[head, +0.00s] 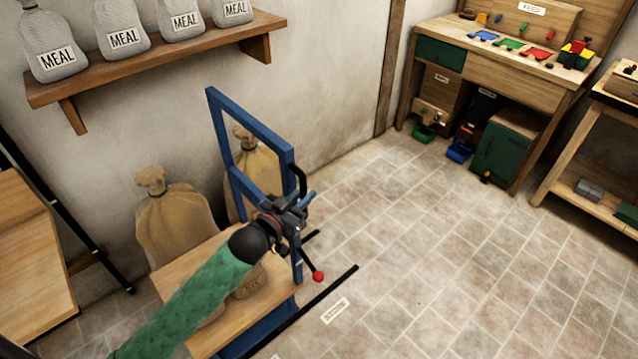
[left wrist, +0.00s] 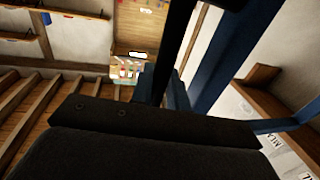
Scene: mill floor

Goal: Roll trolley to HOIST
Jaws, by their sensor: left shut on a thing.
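The trolley has a blue upright frame (head: 222,130) and a wooden deck (head: 185,272). A black handle (head: 299,176) sits on the frame's right post. My left gripper (head: 293,205) is shut on this handle, and my green-sleeved arm crosses over the deck. In the left wrist view, the black handle (left wrist: 181,40) rises from behind the dark gripper, beside the blue frame (left wrist: 235,60). A small sack (head: 252,283) on the deck is partly hidden by my arm. A rod with a red knob (head: 318,277) sticks out low by the post. My right gripper is out of view.
Tied sacks (head: 178,220) stand by the wall behind the trolley. A shelf (head: 150,68) of MEAL bags hangs above. Black floor lines and a small, unreadable floor label (head: 335,310) lie beside the trolley. Tiled floor is clear to the right, up to a workbench (head: 490,60).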

